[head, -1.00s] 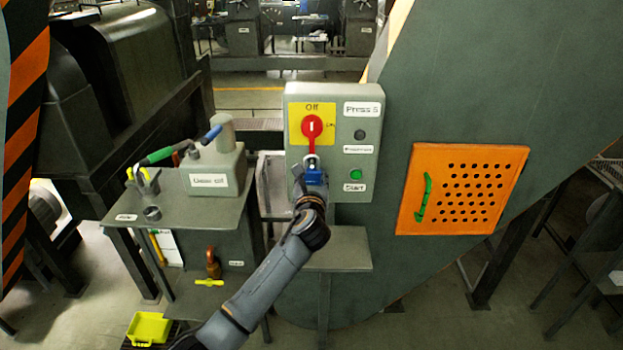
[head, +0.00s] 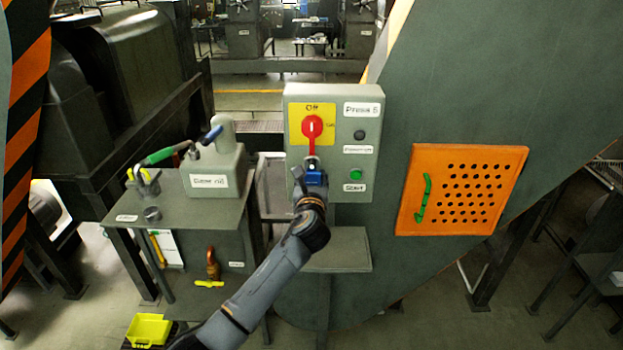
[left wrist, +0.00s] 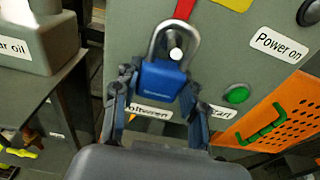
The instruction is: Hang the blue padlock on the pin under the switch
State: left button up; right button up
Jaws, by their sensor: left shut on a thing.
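The blue padlock (left wrist: 161,82) has a grey shackle and is held upright between the fingers of my left gripper (left wrist: 155,105). In the head view the padlock (head: 312,177) is in front of the grey switch box (head: 347,105), under the red switch (head: 312,128). In the left wrist view the pin's pale round end (left wrist: 176,53) shows inside the shackle loop. I cannot tell whether the shackle rests on the pin. My left gripper (head: 311,187) is shut on the padlock body. My right gripper is not in view.
Left of the box is a table (head: 185,208) with an oil can (head: 217,165) and a green-handled tool (head: 160,156). A small shelf (head: 340,255) is below the box. An orange perforated panel (head: 465,188) with a green handle is at right.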

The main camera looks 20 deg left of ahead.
pick_arm(q)
jog(key=shift+f, duration=0.5)
jog(key=shift+a, duration=0.1)
jog(key=o, duration=1)
jog(key=shift+o, duration=0.8)
jog(key=shift+w+f, duration=0.2)
jog(key=shift+w, duration=0.05)
jog(key=shift+r, duration=0.1)
jog(key=o, duration=0.4)
